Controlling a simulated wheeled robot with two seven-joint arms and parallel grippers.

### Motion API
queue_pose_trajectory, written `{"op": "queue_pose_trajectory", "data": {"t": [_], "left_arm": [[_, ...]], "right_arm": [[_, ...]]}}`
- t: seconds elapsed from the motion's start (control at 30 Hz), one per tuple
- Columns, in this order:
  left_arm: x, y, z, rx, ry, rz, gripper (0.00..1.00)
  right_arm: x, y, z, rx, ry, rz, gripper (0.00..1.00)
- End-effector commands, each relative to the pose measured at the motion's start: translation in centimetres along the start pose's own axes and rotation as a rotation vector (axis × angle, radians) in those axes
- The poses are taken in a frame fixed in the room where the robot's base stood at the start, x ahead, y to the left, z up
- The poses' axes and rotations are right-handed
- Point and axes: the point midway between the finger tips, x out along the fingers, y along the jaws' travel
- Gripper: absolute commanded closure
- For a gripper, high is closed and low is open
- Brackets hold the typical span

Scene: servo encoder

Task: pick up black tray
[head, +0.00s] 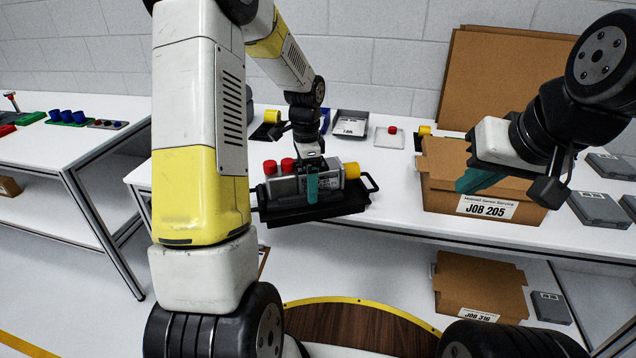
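The black tray (345,208) is in the middle of the head view, at the front edge of the white table. It has a handle at its right end and carries a grey unit (284,188) with red caps (270,167) and a yellow cap (351,171). My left gripper (312,184) points down over the tray, its teal finger in front of the grey unit. Its grip on anything is unclear. My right gripper (480,181) is right of the tray, in front of a cardboard box. Its finger gap does not show clearly.
The cardboard box marked JOB 205 (440,190) stands right of the tray, with grey cases (598,209) beyond it. Small trays (350,124) lie behind. Another box (480,283) is on the lower shelf. A side table (30,150) stands left.

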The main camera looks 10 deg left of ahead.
Motion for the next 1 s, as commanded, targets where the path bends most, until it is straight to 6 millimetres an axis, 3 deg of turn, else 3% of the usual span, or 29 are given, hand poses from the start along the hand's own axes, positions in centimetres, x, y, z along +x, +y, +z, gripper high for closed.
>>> {"op": "queue_pose_trajectory", "data": {"t": [0.03,0.43,0.77,1.0], "left_arm": [[0.0,0.0,0.0,0.000,0.000,0.000,0.02],[-0.3,-0.1,-0.1,0.000,0.003,-0.005,0.78],[-0.6,-0.2,-0.1,-0.001,0.003,-0.006,0.78],[-2.4,-0.2,-0.1,-0.001,0.004,-0.007,0.78]], "right_arm": [[0.0,0.0,0.0,0.000,0.000,0.000,1.00],[0.0,0.0,0.0,0.000,0.000,0.000,1.00],[0.0,0.0,0.0,0.000,0.000,0.000,1.00],[0.0,0.0,0.0,0.000,0.000,0.000,1.00]]}}
